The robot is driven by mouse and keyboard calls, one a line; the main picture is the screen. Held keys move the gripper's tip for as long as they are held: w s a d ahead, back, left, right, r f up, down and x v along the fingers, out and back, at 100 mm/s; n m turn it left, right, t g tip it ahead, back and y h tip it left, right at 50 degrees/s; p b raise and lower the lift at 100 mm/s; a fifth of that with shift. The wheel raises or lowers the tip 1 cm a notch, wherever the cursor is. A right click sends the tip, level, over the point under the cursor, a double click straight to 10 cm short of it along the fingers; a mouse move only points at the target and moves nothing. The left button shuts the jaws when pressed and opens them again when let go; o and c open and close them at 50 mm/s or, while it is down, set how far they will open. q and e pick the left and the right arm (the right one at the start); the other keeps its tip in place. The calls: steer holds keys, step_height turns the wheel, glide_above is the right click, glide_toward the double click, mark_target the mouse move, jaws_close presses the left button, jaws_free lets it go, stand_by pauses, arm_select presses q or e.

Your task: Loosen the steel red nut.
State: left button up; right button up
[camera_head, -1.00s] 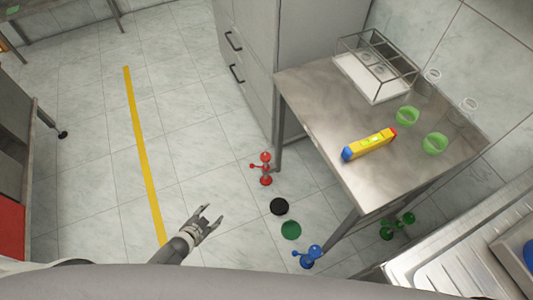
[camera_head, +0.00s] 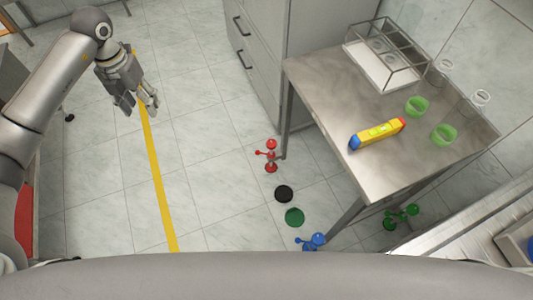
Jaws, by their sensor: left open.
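A small red piece with rounded knobs and a greyish middle (camera_head: 271,156) is low down by the left leg of the steel table. It is the only thing I see that could be the red nut; its finer shape is too small to tell. My left gripper (camera_head: 138,107) hangs open and empty at the upper left, fingers pointing down over the floor near the yellow line. It is well to the left of the red piece and touches nothing. My right gripper is not in view.
The steel table (camera_head: 370,80) bears a wire rack (camera_head: 385,62), green cups (camera_head: 445,133) and a yellow bar (camera_head: 378,134). Blue (camera_head: 312,243) and green (camera_head: 401,217) knobbed pieces are by its other legs. Black (camera_head: 284,194) and green (camera_head: 294,217) discs lie on the floor.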

arm_select(q)
steer(key=shift+a+r, duration=0.15)
steer(key=shift+a, duration=0.1)
